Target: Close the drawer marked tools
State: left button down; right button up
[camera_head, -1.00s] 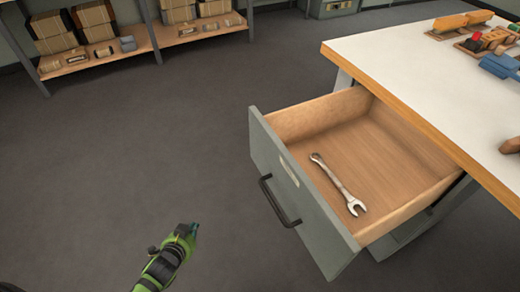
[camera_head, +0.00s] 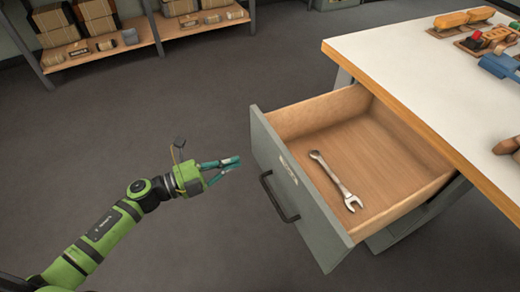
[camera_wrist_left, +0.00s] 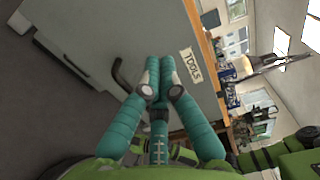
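The tools drawer (camera_head: 318,230) is pulled well out from under the white-topped workbench (camera_head: 420,60). It has a grey front, wooden inside and a dark bar handle (camera_head: 278,200). A wrench (camera_head: 336,180) lies on the drawer floor. My left gripper (camera_head: 238,160) is just left of the drawer front, pointing at it, apart from the handle in the head view. Its teal fingers converge with the tips together and nothing between them. My right gripper is not in view.
A wooden shelf (camera_head: 125,45) with boxes stands at the back left. The grey floor (camera_head: 100,130) left of the drawer is clear. Wooden blocks and coloured items, including a blue one (camera_head: 500,65), lie on the bench top.

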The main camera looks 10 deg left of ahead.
aim_at(270, 148)
pick_arm(q)
jog(key=x, duration=0.8)
jog(key=shift+w+d, duration=0.1)
jog(key=shift+w, duration=0.05)
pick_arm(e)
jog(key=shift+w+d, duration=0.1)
